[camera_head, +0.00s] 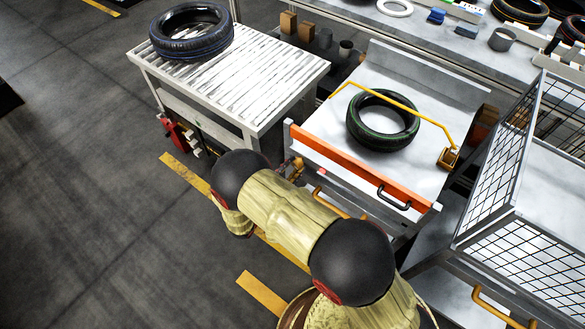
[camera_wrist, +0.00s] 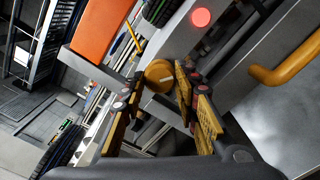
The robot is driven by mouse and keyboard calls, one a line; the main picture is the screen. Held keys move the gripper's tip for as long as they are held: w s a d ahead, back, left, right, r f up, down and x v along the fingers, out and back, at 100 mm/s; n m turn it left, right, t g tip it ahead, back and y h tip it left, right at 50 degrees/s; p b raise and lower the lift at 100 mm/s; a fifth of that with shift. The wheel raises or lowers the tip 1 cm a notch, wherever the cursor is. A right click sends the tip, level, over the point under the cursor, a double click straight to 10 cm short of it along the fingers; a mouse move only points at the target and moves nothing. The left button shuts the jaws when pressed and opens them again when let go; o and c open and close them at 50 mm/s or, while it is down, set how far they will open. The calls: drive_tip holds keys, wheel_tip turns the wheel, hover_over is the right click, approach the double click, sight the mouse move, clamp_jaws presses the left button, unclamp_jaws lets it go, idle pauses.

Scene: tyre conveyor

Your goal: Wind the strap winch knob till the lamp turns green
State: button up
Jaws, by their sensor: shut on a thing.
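The winch knob (camera_wrist: 158,73) is round and yellow-orange with a pale mark on its face. It sits between the fingers of my gripper (camera_wrist: 161,80) in the wrist view, and the gripper is shut on it. In the head view my gripper (camera_head: 290,168) is small and partly hidden by my arm, at the left end of the orange-edged bench. The lamp (camera_wrist: 201,18) glows red beside the knob; it also shows in the head view (camera_head: 322,171). A yellow strap or bar (camera_head: 402,101) crosses over a tyre (camera_head: 383,120) lying on the bench.
A slatted roller table (camera_head: 250,75) with another tyre (camera_head: 191,31) stands to the left. An orange rail (camera_head: 355,163) with a black handle (camera_head: 394,198) edges the bench. A wire mesh guard (camera_head: 495,190) stands at right. The floor at left is mostly clear.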

idle(0.3)
drive_tip(key=o, duration=1.2)
drive_tip(key=shift+c, duration=0.2)
drive_tip(key=v, duration=1.2)
